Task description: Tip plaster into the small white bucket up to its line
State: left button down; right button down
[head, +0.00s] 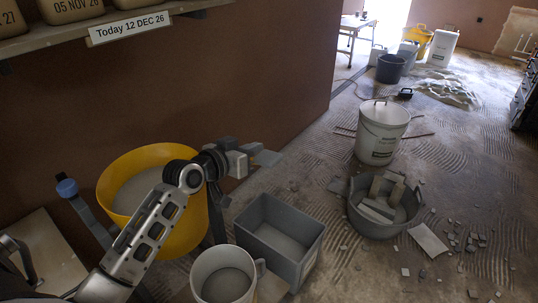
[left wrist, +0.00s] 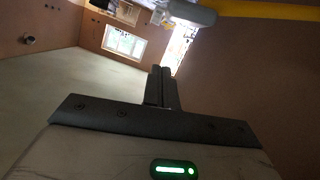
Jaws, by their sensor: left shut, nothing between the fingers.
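My left gripper (head: 262,157) is shut and empty, held above and right of a yellow tub (head: 200,232) with grey material inside. In the left wrist view its fingers (left wrist: 162,88) are together. A white vessel with a side handle (head: 256,268) stands at the bottom of the head view, with pale grey material inside. A larger white bucket (head: 380,140) with a wire handle and printed label stands farther off on the floor. My right gripper is not in view.
A grey rectangular tub (head: 302,262) holds grey material near the white vessel. A dark round tub (head: 372,226) holds rubble, with loose pieces around it. A shelf (head: 150,17) with dated tubs runs along the wall. The floor beyond is partly clear.

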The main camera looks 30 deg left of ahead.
pick_arm(q)
send_over(269, 163)
jog(key=shift+w+a+f, duration=0.3)
jog(key=shift+w+f, duration=0.05)
jog(key=shift+f, duration=0.35)
jog(key=f, duration=0.1)
jog(key=f+b, duration=0.1)
jog(key=shift+s+d+f, duration=0.15)
jog(key=shift+s+f, duration=0.1)
jog(key=shift+f, duration=0.1)
jog(key=shift+d+f, duration=0.15)
jog(key=shift+f, duration=0.45)
